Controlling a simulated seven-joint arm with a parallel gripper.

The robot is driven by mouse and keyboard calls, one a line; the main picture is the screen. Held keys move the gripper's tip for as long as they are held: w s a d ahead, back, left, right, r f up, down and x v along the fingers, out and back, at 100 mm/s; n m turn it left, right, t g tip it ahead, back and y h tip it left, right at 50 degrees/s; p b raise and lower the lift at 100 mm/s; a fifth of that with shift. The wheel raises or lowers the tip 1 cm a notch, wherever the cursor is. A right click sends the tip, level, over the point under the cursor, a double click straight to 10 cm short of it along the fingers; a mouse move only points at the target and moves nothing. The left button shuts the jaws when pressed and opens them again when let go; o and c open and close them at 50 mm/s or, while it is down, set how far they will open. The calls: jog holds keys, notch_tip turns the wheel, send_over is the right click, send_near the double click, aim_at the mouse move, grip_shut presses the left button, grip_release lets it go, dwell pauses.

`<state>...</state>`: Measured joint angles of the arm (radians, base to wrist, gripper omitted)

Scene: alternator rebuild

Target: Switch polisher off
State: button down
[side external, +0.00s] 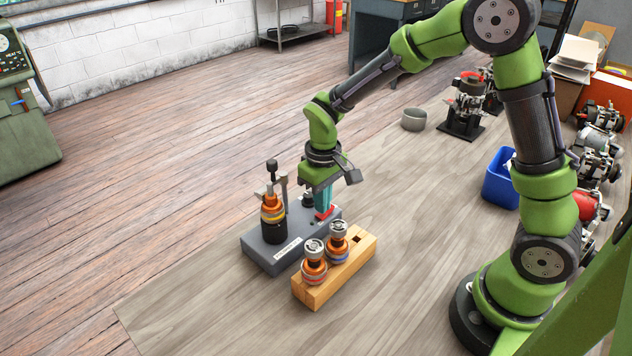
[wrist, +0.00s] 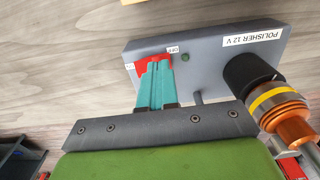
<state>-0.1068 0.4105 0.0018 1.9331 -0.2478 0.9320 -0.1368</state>
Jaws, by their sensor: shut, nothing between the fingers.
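The polisher (side external: 262,256) is a grey box with a "POLISHER 12 V" label, also in the wrist view (wrist: 215,48). A rotor with orange and yellow bands (side external: 272,208) stands upright in its black holder; it is partly in view at the right of the wrist view (wrist: 280,105). The red switch (wrist: 150,62) has a small white label at each end, too small to read surely. My gripper (side external: 323,212) is shut and empty, its teal fingertips (wrist: 154,66) over the switch and hiding part of it. I cannot tell whether they touch it or which way it is tipped.
A wooden block (side external: 349,268) holding two rotors stands close in front of the polisher. A post with a clamp rises beside the polisher's rotor. A grey cup (side external: 413,120), a blue bin (side external: 500,180) and alternator parts lie farther off.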

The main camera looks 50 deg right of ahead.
aim_at(325, 216)
notch_tip(325, 216, up, 6)
jog(key=shift+r, duration=0.15)
dwell(0.5)
jog(key=shift+s+a+f, duration=0.15)
jog(key=shift+s+f, duration=0.15)
jog(key=shift+s, duration=0.15)
jog(key=s+d+r+m+t+y, duration=0.1)
jog(key=s+r+m+t+y, duration=0.1)
jog(key=s+r+m+t, duration=0.2)
jog(key=shift+s+r+t, duration=1.6)
jog(key=shift+s+r, duration=2.65)
jog(key=shift+s, duration=0.9)
